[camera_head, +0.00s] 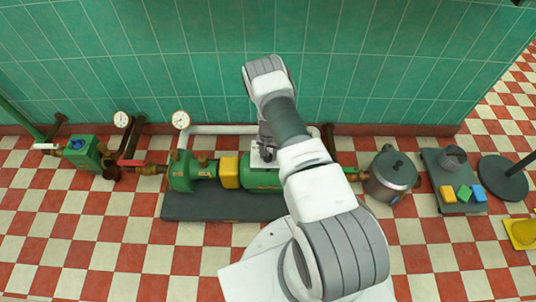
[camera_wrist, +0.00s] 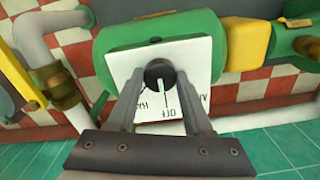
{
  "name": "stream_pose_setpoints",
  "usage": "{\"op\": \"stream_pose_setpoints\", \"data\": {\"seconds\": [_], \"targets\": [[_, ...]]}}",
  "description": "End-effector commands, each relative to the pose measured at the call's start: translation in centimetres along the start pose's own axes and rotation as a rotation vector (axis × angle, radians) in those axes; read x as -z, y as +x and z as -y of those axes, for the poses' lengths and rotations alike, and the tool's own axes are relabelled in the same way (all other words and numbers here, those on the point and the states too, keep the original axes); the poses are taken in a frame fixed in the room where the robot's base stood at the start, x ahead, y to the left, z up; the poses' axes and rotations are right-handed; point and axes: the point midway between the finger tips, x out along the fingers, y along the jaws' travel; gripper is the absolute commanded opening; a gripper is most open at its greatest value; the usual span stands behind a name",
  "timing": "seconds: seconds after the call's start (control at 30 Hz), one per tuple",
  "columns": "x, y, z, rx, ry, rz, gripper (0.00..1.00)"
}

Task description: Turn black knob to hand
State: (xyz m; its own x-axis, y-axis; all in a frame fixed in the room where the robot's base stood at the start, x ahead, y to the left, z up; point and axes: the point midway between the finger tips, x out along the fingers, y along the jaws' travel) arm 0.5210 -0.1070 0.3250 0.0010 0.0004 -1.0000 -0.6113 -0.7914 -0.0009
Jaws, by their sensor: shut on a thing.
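The black knob (camera_wrist: 160,72) sits on a white switch plate (camera_wrist: 190,58) fixed to a green motor housing (camera_wrist: 118,42). The plate carries black lettering; "OFF" reads below the knob, with partly hidden letters to its left and right. A pale mark on the knob's lower side points roughly toward "OFF". My gripper (camera_wrist: 161,76) has its two fingers on either side of the knob and is shut on it. In the head view the white plate (camera_head: 257,160) shows beside my wrist, and the knob is hidden by my arm.
A yellow coupling (camera_head: 230,172) and green pump (camera_head: 182,172) stand left of the motor on a dark base (camera_head: 205,207). White pipe (camera_head: 225,129) runs behind. A metal kettle (camera_head: 390,177) and a grey board (camera_head: 463,205) with colored blocks are right. Tiled wall (camera_head: 380,60) stands close behind.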

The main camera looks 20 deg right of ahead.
Motion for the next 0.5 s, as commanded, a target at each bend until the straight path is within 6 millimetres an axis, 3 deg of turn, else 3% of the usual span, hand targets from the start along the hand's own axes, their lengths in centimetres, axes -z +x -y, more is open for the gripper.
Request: {"op": "stream_pose_setpoints", "data": {"seconds": [0.5], "targets": [[0.03, 0.23, 0.05, 0.0, 0.112, 0.0, 0.0]]}}
